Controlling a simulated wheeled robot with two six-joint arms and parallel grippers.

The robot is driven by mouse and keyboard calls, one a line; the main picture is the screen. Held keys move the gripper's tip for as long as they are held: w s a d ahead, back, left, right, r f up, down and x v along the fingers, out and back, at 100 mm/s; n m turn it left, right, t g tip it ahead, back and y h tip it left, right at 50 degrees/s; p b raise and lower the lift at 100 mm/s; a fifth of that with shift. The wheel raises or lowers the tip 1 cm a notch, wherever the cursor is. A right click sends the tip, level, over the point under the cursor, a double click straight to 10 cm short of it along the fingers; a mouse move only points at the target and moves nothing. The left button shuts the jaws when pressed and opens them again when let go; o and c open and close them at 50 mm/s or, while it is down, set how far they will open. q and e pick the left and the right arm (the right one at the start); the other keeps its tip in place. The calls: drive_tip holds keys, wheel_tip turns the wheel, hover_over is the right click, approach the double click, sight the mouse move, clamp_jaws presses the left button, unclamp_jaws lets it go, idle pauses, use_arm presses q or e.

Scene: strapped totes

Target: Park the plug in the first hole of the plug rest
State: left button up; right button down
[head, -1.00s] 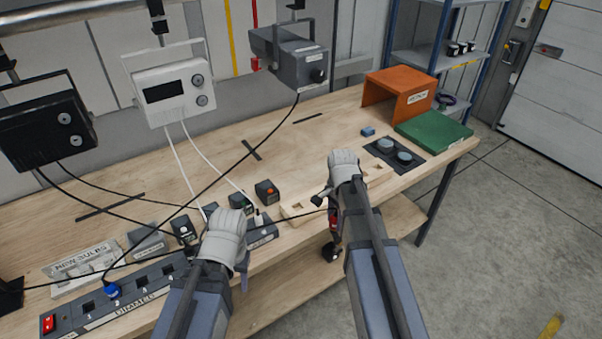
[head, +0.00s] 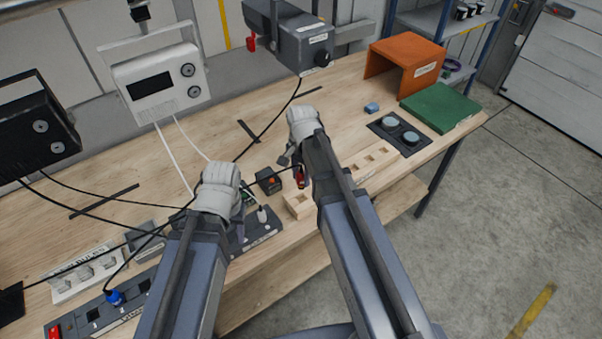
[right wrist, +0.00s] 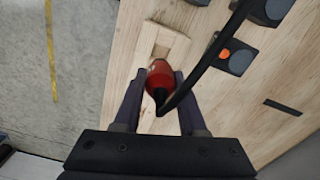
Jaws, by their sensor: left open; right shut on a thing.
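The red plug (head: 300,178) with a black cable is held in my right gripper (head: 297,160). In the right wrist view the plug (right wrist: 160,72) sits between both fingers. The plug rest (head: 345,184) is a pale wooden strip with square holes along the front of the workbench. The plug is over its left part, near the end hole; in the right wrist view a square hole in the rest (right wrist: 180,48) shows just beyond the plug. The plug appears above the rest, not in a hole. My left gripper (head: 238,212) is open by the power strip, its fingers mostly hidden.
A black power strip (head: 262,222) and a small box with an orange button (head: 269,181) lie near the rest. A channel strip with a blue plug (head: 114,297) is at front left. Black cables cross the bench. An orange cover (head: 402,62) and green board (head: 440,108) stand right.

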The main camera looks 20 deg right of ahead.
sight(301, 185)
use_arm(q)
drive_tip(key=shift+f+b, duration=2.05)
drive_tip(key=shift+f, duration=0.2)
use_arm(e)
drive_tip(key=shift+f, duration=2.2)
use_arm(q)
drive_tip(key=shift+f+b, duration=1.45)
drive_tip(key=shift+b, duration=0.05)
use_arm(e)
drive_tip(key=shift+f, duration=1.5)
drive_tip(key=shift+c, duration=1.9)
unclamp_jaws()
use_arm(q)
drive_tip(key=shift+r, duration=0.1)
use_arm(e)
drive_tip(key=shift+r, duration=0.15)
wheel_tip(301, 185, up, 8)
drive_tip(key=p, duration=0.8)
use_arm(q)
wheel_tip(301, 185, up, 8)
drive_tip(key=shift+f, duration=0.2)
use_arm(e)
drive_tip(key=shift+f, duration=0.2)
